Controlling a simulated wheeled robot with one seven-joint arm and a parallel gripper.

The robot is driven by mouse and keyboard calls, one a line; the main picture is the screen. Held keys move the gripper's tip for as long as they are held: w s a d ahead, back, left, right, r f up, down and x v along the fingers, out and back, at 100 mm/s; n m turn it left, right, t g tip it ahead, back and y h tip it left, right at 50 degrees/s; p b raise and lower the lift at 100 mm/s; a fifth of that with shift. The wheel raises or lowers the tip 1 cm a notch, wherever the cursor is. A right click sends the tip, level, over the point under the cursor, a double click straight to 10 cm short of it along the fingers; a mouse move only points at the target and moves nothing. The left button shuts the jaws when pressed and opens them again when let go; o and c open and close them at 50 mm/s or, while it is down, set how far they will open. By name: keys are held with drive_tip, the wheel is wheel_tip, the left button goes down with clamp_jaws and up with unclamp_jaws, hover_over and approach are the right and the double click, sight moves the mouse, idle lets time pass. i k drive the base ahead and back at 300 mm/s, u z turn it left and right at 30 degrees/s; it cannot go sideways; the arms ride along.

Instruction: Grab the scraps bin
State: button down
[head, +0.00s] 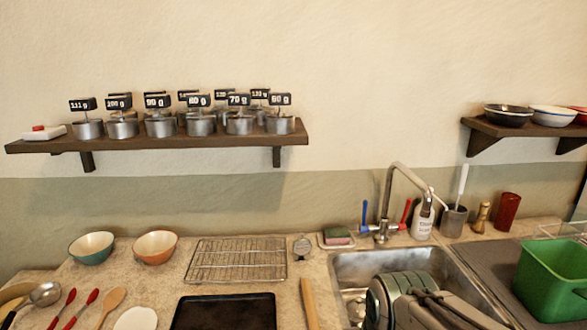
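A green open-topped plastic bin (551,281) stands at the far right of the head view, on the dark surface right of the sink. It is the only bin in view, and I see no label on it.
A tap (388,205) rises behind the sink (352,268). A soap bottle (423,222), a utensil cup (453,221) and a red tumbler (508,212) stand along the back. A wire rack (237,261) and a dark tray (224,312) lie to the left. Wall shelves (150,146) hang above.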

sight(549, 280)
drive_tip(key=u, duration=0.15)
drive_tip(key=k, duration=0.3)
drive_tip(key=z, duration=1.3)
drive_tip(key=k, duration=0.3)
drive_tip(key=z, duration=1.35)
drive_tip(key=i, duration=1.6)
drive_tip(key=u, duration=0.85)
